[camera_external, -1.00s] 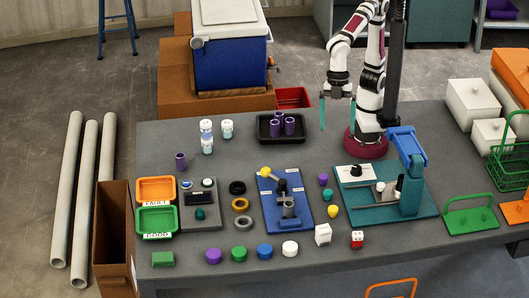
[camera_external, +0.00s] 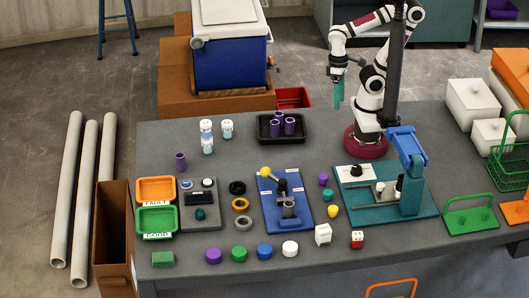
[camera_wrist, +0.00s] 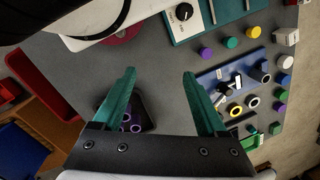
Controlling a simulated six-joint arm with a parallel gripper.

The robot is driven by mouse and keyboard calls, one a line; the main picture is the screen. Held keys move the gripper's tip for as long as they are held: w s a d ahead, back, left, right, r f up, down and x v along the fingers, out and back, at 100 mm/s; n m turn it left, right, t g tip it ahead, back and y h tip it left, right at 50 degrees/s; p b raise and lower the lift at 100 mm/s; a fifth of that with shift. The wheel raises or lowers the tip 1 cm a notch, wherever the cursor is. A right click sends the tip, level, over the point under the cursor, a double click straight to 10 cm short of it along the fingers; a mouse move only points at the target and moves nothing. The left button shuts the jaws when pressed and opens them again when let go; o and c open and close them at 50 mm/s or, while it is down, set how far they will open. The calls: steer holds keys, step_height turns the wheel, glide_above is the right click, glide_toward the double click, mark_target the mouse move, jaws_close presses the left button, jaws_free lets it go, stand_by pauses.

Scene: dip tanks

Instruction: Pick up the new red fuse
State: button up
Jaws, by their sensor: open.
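A small red block with a whitish top (camera_external: 357,240) stands near the front edge of the table, right of a white block (camera_external: 323,234). It is the only small red piece I make out on the table; whether it is the fuse I cannot tell. My gripper (camera_external: 337,106) is high above the back of the table, far from the red block, with its teal fingers pointing down. In the wrist view my gripper (camera_wrist: 159,72) is open with nothing between its fingertips.
A black tray (camera_external: 260,137) with purple cylinders stands below and left of my gripper. A blue board (camera_external: 300,218) with a lever and a teal board (camera_external: 425,207) with a blue press lie toward the front. A red bin (camera_external: 293,97) is behind the table.

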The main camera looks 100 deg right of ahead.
steer(key=s+a+g+y, duration=0.2)
steer(key=a+g+y, duration=0.25)
steer(key=a, duration=0.75)
steer(key=m+t+y, duration=0.6)
steer(key=m+y, duration=0.1)
steer(key=m, duration=0.6)
glide_above(360, 243)
steer(key=s+d, duration=0.1)
steer(key=d, duration=1.1)
step_height(360, 243, down, 16)
steer(key=shift+r, duration=0.1)
steer(key=x, duration=1.5)
steer(key=shift+d, duration=0.1)
jaws_close()
